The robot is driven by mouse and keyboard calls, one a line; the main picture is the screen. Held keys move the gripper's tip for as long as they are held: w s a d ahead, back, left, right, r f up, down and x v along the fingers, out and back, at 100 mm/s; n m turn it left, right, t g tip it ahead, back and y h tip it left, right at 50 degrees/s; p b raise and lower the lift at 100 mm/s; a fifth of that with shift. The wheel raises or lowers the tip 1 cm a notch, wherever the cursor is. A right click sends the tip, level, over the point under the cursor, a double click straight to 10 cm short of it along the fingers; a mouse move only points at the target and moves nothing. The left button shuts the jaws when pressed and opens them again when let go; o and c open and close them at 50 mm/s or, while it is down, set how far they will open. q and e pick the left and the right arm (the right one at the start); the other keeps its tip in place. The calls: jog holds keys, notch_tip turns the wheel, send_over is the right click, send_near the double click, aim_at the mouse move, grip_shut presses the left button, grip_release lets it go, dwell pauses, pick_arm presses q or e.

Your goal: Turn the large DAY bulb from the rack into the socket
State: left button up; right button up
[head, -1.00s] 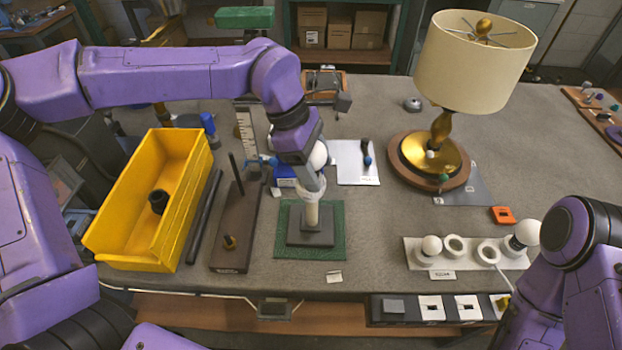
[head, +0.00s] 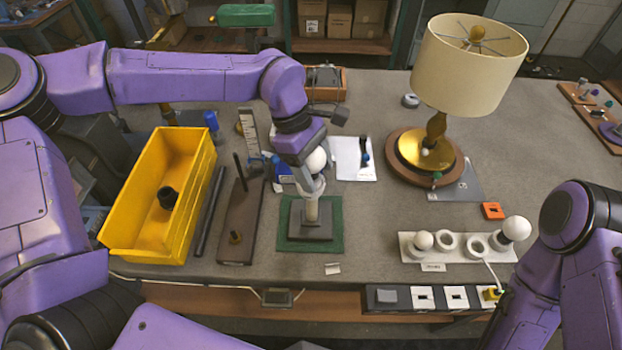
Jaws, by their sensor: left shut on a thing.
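A white round bulb (head: 316,159) is at my left gripper (head: 313,176), which is shut on it. The gripper holds it directly above a socket (head: 311,188) on a pale post with a dark square base. The gripper partly hides where bulb and socket meet, so I cannot tell how far the bulb sits in. The white rack (head: 409,253) at the right holds a smaller bulb (head: 423,240) at its left end and a larger bulb (head: 516,228) at its right end. Two ring holders between them are empty. No DAY marking is readable. My right gripper is out of view.
The base stands on a green mat (head: 285,243). A yellow bin (head: 140,240) and a brown board (head: 238,252) with a peg lie left. A shaded lamp (head: 466,70) stands back right. A switch strip (head: 375,300) runs along the front edge.

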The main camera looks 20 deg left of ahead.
pick_arm(q)
jog(key=shift+f, duration=0.1)
dwell(0.3)
jog(key=shift+m+p, duration=0.4)
jog(key=shift+p, duration=0.15)
jog(key=shift+s+m+g+y+p, duration=0.15)
jog(key=shift+m+g+p, duration=0.2)
jog(key=shift+m+p, duration=0.65)
jog(key=shift+m+g+y+p, duration=0.15)
jog(key=shift+m+g+p, duration=0.3)
jog(key=shift+p, duration=1.05)
jog(key=shift+a+m+p, duration=0.1)
jog(key=shift+m+p, duration=0.25)
jog(key=shift+p, duration=0.1)
jog(key=shift+m+p, duration=0.35)
jog(key=shift+m, duration=0.25)
jog(key=shift+m+g+y, duration=0.3)
jog(key=shift+m, duration=0.2)
jog(key=shift+s+m, duration=0.1)
jog(key=shift+m, duration=0.2)
